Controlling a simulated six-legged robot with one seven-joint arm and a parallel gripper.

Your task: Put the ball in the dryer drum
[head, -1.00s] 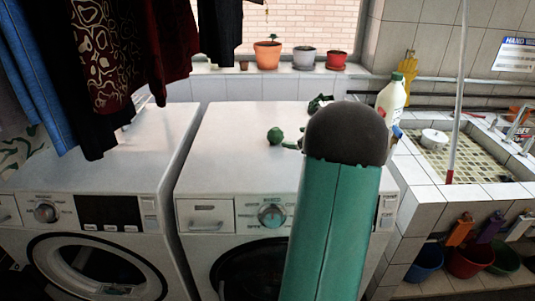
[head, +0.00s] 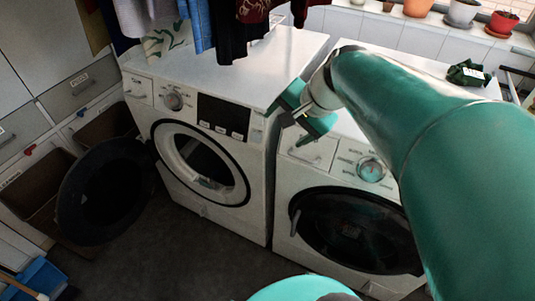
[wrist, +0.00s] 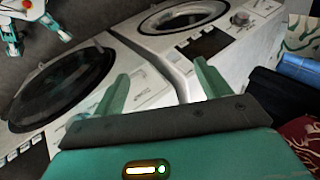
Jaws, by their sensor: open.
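The ball is not visible now in either view. My gripper (head: 296,118) is open, in front of the gap between two white machines, near their top front edges. The wrist view shows its two spread fingers (wrist: 161,72) with nothing between them. The left machine (head: 228,85) has its round door (head: 107,192) swung open to the left, and its drum opening (head: 203,163) is exposed and dark. The gripper is above and right of that opening. I cannot tell from labels which machine is the dryer.
The right machine's dark round door (head: 355,230) is shut. A dark green item (head: 467,73) lies on its top. Hanging clothes (head: 200,22) overhang the left machine. Plant pots (head: 462,12) line the windowsill. A blue bin (head: 38,278) stands lower left. Floor in front is clear.

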